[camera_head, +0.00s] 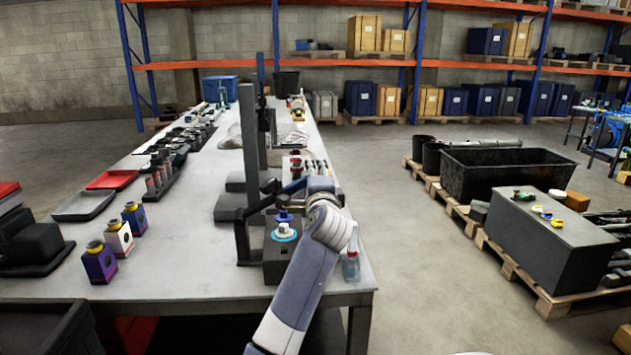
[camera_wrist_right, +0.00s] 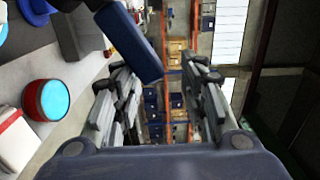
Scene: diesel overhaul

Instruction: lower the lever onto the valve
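A dark block (camera_head: 283,268) stands near the bench's front right edge, with a round pale-blue and white part, apparently the valve (camera_head: 285,231), on top. A dark bar, apparently the lever (camera_head: 258,207), slopes up to the right from a low stand beside the block, above the valve. In the right wrist view a dark bar (camera_wrist_right: 130,42) crosses the upper middle, near the fingers. My right gripper (camera_wrist_right: 158,98) has its fingers spread apart with a gap between them. In the head view my right arm's wrist hides part of the lever's right end. My left gripper is not in view.
A tall grey post (camera_head: 249,140) rises behind the stand. A clear bottle (camera_head: 351,262) stands just right of my arm. Bottles (camera_head: 100,262) and trays (camera_head: 85,205) stand on the left of the bench. The bench's front middle is clear.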

